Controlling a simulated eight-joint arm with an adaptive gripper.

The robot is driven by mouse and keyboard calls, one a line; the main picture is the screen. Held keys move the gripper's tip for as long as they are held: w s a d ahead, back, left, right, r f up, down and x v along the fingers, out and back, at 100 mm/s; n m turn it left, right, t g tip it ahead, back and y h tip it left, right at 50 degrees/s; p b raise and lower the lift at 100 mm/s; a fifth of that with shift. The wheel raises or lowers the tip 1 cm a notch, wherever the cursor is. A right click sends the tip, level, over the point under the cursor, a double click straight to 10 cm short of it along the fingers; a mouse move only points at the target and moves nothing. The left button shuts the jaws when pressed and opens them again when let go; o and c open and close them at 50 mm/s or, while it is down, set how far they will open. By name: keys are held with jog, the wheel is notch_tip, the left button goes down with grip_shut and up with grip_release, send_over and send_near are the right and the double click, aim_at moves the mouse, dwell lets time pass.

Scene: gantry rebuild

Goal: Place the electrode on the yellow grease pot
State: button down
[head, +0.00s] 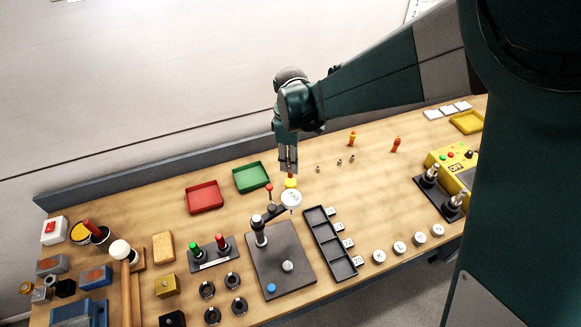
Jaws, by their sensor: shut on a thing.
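My gripper (288,169) points down over the middle of the bench, behind the white round dial. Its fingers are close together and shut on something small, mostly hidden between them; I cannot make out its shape. Right below the fingertips is a small round yellow thing (291,184), which may be the yellow grease pot, with an orange part above it. I cannot tell whether what I hold touches it. Several small grey metal pieces (318,169), perhaps electrodes, stand upright to the right of the gripper.
A green tray (252,178) and a red tray (204,197) lie left of the gripper. A dial stand (281,262) with a red-tipped lever is in front. A black compartment tray (330,243) lies front right.

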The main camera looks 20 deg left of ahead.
jog(key=shift+f, duration=1.35)
jog(key=shift+f, duration=0.2)
jog(key=c, duration=2.3)
grip_release()
jog(key=shift+r, duration=0.25)
jog(key=shift+r, duration=5.95)
